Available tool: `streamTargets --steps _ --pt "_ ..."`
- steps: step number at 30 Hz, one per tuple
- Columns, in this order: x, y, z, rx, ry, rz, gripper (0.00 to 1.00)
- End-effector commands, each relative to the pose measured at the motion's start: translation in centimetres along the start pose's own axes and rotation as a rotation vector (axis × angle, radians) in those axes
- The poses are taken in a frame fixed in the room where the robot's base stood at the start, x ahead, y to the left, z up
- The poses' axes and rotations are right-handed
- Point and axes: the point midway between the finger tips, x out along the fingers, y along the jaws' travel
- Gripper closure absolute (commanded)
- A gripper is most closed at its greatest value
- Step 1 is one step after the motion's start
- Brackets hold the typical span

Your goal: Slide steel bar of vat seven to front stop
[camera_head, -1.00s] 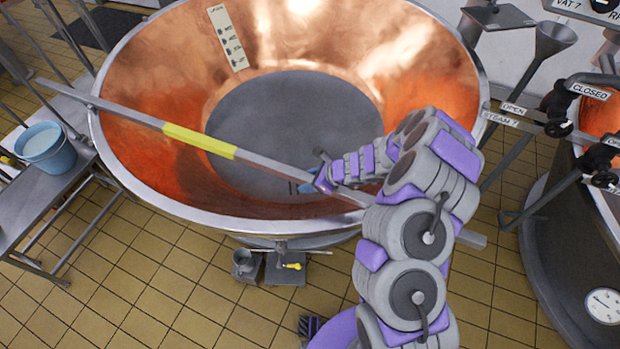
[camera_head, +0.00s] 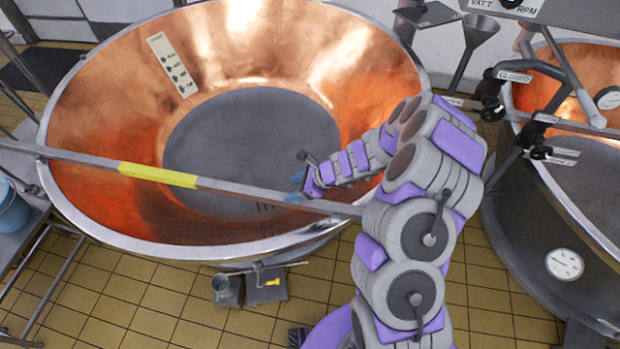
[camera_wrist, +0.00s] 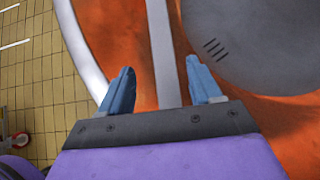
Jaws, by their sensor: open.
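The steel bar (camera_head: 75,157) has a yellow band (camera_head: 157,174) and lies across the copper vat (camera_head: 110,110), over its near half. It runs out of the picture at left; its right end is hidden behind my arm. My gripper (camera_head: 297,190) is at the bar, right of the yellow band. In the wrist view, my open gripper (camera_wrist: 160,70) has one blue finger on each side of the bar (camera_wrist: 162,50), with gaps on both sides. The bar goes out of sight beneath the palm. I cannot make out a front stop.
A second vat (camera_head: 570,170) with a gauge, pipes and a lever marked CLOSED (camera_head: 514,76) stands at right. A blue bucket (camera_head: 12,210) stands on a metal bench at far left. A grey pot (camera_head: 227,290) is below the vat.

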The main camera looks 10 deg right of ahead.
Motion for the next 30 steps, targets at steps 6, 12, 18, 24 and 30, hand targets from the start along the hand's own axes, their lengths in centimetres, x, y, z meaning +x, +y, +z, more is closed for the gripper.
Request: streamTargets --steps 6,12,18,24,30 --pt "-4.2 0.1 0.0 0.004 0.002 0.001 0.36" --pt "-6.2 0.0 -0.1 0.001 0.003 0.000 0.36" --pt "-6.6 0.0 -0.1 0.001 0.003 0.001 0.36" --pt "-6.6 0.1 -0.1 0.002 0.002 0.002 0.36" --pt "-6.5 0.1 -0.1 0.002 0.002 0.002 0.36"
